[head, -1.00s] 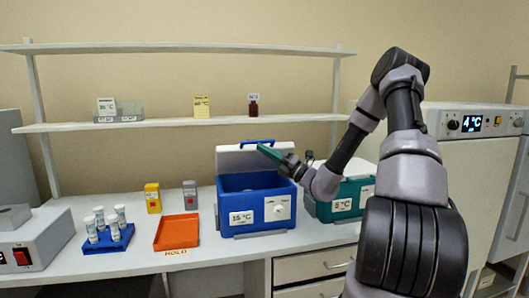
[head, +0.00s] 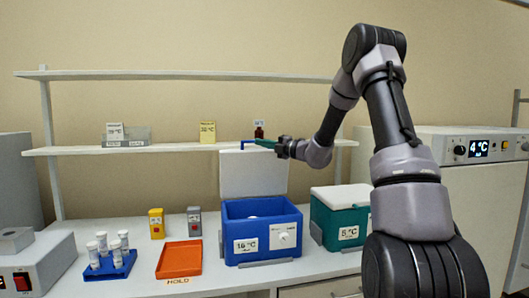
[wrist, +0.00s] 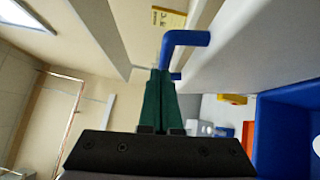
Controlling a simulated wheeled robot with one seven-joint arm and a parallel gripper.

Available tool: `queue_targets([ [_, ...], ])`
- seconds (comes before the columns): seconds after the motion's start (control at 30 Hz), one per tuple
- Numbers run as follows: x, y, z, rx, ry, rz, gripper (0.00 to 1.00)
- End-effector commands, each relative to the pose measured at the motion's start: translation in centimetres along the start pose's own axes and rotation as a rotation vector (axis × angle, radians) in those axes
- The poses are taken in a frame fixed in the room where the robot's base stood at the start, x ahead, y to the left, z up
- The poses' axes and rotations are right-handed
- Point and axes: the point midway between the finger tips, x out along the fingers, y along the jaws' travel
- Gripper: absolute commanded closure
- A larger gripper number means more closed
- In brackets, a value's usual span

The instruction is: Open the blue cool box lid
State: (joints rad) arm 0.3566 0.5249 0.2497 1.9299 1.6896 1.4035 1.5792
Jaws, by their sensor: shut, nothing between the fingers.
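The blue cool box (head: 236,228) stands open on the bench, with a 15 °C label and a white dial on its front. Its white lid (head: 252,175) stands about upright at the back of the box, and its inner face shows. The lid's blue handle (head: 248,143) is at the top edge. It also shows in the wrist view (wrist: 186,38). My gripper (head: 264,143) is at the lid's top, right by the handle. Its green fingers (wrist: 159,85) are shut with nothing between them; whether they touch the handle I cannot tell.
A green cool box (head: 338,222) with a shut white lid stands to the right. An orange tray (head: 180,259) and a blue rack (head: 110,266) of white-capped vials stand to the left. A shelf (head: 170,149) runs behind the raised lid, close to my gripper.

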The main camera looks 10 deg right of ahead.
Motion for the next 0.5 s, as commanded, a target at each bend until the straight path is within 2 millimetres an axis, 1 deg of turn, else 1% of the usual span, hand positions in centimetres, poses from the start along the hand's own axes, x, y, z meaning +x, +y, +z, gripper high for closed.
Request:
queue_targets([
  [0.03,0.6,0.1,0.5,-0.002,0.0,0.002,1.0],
  [0.2,1.8,0.3,1.7,-0.001,0.001,0.002,1.0],
  [0.5,2.5,0.3,2.5,0.0,0.0,0.002,1.0],
])
